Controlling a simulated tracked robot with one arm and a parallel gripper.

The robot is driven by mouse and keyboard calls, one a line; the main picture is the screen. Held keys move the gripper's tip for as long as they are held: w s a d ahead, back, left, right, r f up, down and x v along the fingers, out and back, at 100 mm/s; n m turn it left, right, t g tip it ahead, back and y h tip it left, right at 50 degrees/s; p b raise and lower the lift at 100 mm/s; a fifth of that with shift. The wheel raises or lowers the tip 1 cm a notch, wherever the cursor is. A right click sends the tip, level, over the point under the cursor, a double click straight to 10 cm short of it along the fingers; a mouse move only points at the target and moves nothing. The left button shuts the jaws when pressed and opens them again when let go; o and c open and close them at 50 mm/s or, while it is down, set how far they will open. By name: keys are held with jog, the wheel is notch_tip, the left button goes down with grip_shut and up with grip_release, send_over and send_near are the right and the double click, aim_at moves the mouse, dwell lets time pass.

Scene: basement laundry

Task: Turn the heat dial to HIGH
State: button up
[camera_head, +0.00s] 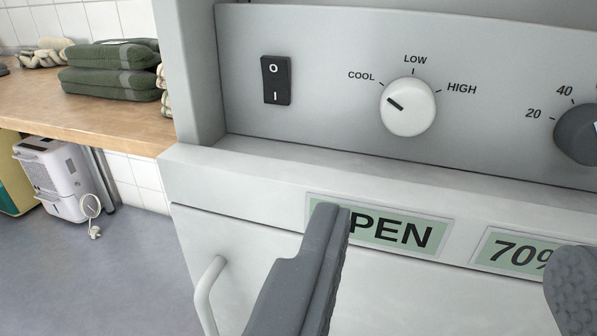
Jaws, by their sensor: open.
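The heat dial (412,112) is a round white knob on the grey control panel (330,70). Its dark pointer line aims up and left, toward the COOL label (361,76). The LOW label (415,59) is above the dial and the HIGH label (462,88) is to its upper right. My gripper (452,234) is open and empty, its two grey fingers wide apart, below the dial in the picture and not touching it. The left finger covers part of a green display reading "PEN" (405,234). The right finger is cut off by the picture's edge.
A black rocker switch (276,80) is left of the dial. A dark grey numbered knob (577,134) is to its right. A ledge (250,170) juts below the panel. At left are a wooden counter (100,125) with folded green cloths (110,70) and a white appliance (52,180).

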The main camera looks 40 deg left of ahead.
aim_at(408, 119)
jog(key=x, duration=0.4)
jog(key=b+x, duration=0.1)
jog(key=x, duration=0.8)
jog(key=shift+a+f+b, duration=0.15)
jog(key=shift+a+b, duration=0.2)
jog(key=shift+a, duration=0.1)
jog(key=c, duration=1)
